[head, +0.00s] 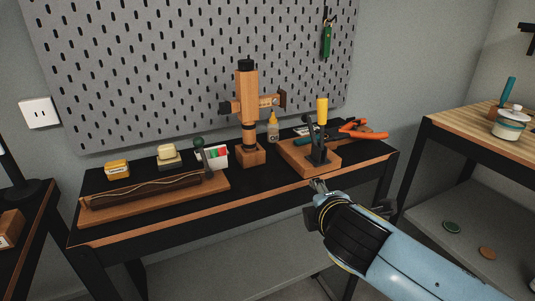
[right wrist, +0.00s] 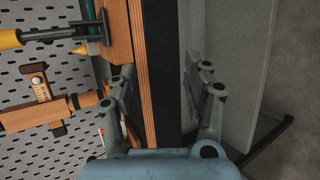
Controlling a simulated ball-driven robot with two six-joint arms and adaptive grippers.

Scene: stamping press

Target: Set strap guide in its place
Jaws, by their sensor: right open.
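My right gripper (head: 319,186) is open and empty, low in front of the bench's front edge, just below the wooden block with the lever clamp (head: 318,156). In the right wrist view its two fingers (right wrist: 158,75) stand either side of the bench's edge, with nothing between them that I can make out as held. I cannot tell for certain which piece is the strap guide. The wooden stamping press (head: 247,110) stands upright at the back middle, with a side arm to the right. A long wooden board (head: 155,207) with a dark brown strip lies at the left. My left gripper is out of view.
The black bench top (head: 245,188) is bare in front of the press. A small bottle (head: 273,128), a yellow-handled tool (head: 322,111) and orange pliers (head: 362,131) are near the clamp block. Yellow blocks (head: 117,169) stand behind the board. A second table (head: 460,135) is at right.

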